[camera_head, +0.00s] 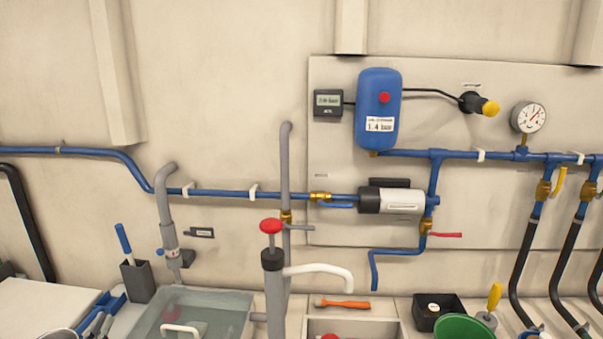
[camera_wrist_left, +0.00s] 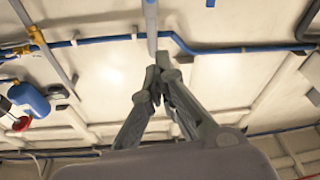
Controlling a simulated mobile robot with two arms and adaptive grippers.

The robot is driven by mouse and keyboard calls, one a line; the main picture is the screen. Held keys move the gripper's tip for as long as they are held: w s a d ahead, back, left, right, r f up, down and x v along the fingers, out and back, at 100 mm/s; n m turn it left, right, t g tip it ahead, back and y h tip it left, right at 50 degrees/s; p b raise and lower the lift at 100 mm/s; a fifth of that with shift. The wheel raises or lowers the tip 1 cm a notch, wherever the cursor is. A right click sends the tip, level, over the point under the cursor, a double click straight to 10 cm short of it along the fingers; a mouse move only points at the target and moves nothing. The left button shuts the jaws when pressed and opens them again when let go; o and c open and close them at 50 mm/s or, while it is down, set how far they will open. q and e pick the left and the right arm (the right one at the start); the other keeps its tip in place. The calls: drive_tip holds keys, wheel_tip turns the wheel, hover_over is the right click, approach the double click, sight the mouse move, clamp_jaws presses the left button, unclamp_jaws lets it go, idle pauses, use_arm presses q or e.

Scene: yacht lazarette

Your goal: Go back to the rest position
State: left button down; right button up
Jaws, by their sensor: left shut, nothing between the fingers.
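My left gripper (camera_wrist_left: 160,72) shows in the left wrist view, its two dark grey fingers drawn together at the tips. It is shut and I see nothing held in it. A grey upright pipe (camera_wrist_left: 151,30) lies behind the fingertips in that view; I cannot tell the distance. I do not make out either gripper in the head view. My right gripper shows in neither view.
A wall panel carries a blue tank (camera_head: 378,105), a pump (camera_head: 391,200), blue pipes and a gauge (camera_head: 529,117). Below stand a red-knobbed hand pump (camera_head: 272,258), a clear bin (camera_head: 190,315), a black box (camera_head: 440,310) and a green bowl (camera_head: 465,328). Dark hoses hang right.

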use_arm(q)
drive_tip(key=s+d+f+g, duration=0.2)
drive_tip(key=s+f+g, duration=0.15)
drive_tip(key=f, duration=0.85)
drive_tip(key=s+d+f+g+y, duration=0.1)
drive_tip(key=s+d+f+g, duration=0.3)
drive_tip(key=f, duration=0.7)
drive_tip(key=s+f+g, duration=0.2)
drive_tip(key=s+f, duration=0.3)
drive_tip(key=f, duration=0.7)
drive_tip(key=s+d+f+m+g, duration=0.1)
drive_tip(key=s+d+f+g, duration=0.25)
drive_tip(key=s+f, duration=0.5)
drive_tip(key=s+d+f+m+g, duration=0.2)
drive_tip(key=s+d+f, duration=0.2)
drive_tip(key=s+f, duration=0.45)
drive_tip(key=s+d+f+m+g, duration=0.1)
drive_tip(key=s+d+f+g, duration=0.1)
drive_tip(key=s, duration=0.8)
drive_tip(key=s+d+f+m+g+h, duration=0.1)
drive_tip(key=s+d, duration=0.3)
drive_tip(key=s, duration=0.6)
drive_tip(key=shift+s+d+f+g, duration=0.2)
drive_tip(key=shift+d+f+g, duration=0.1)
drive_tip(key=shift+f+g, duration=0.5)
